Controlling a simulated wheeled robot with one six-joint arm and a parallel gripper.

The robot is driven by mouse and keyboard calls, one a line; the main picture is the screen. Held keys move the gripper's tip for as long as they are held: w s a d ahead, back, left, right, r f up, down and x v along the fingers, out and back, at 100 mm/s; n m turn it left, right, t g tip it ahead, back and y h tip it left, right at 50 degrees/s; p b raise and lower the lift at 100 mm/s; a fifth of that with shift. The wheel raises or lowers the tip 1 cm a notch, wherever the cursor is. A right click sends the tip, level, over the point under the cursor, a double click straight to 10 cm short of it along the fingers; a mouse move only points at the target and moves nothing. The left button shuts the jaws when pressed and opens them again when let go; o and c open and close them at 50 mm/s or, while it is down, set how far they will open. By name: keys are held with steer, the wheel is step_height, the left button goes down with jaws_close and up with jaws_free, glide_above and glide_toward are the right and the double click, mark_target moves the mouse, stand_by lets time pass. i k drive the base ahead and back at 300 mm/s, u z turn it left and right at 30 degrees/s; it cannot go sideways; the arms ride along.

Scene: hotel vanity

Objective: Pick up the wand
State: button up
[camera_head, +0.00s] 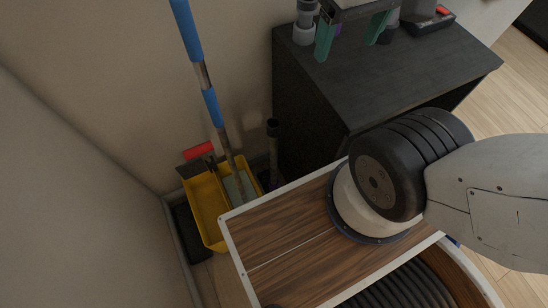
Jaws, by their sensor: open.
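My gripper (346,48) is at the top of the view, over the dark vanity top (400,75). Its two teal fingers are spread apart and nothing shows held between them. I cannot clearly pick out the wand. A small purple part (337,29) shows beside the left finger, mostly hidden by the gripper. A grey and black cylinder (305,22) stands at the vanity's back left edge, left of the gripper. A dark object (388,34) lies just right of the right finger, partly hidden.
A black tray-like item (433,20) with a red part is at the vanity's back right. Left of the vanity, a blue-handled pole (211,105) leans in a yellow bucket (207,209) near the walls. A dark upright tube (273,155) stands beside the vanity.

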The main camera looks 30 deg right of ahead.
mark_target(273, 124)
steer(key=k, duration=1.7)
steer(key=z, duration=0.3)
steer(key=i, duration=0.75)
steer(key=u, duration=1)
steer(key=i, duration=0.35)
steer(key=u, duration=0.35)
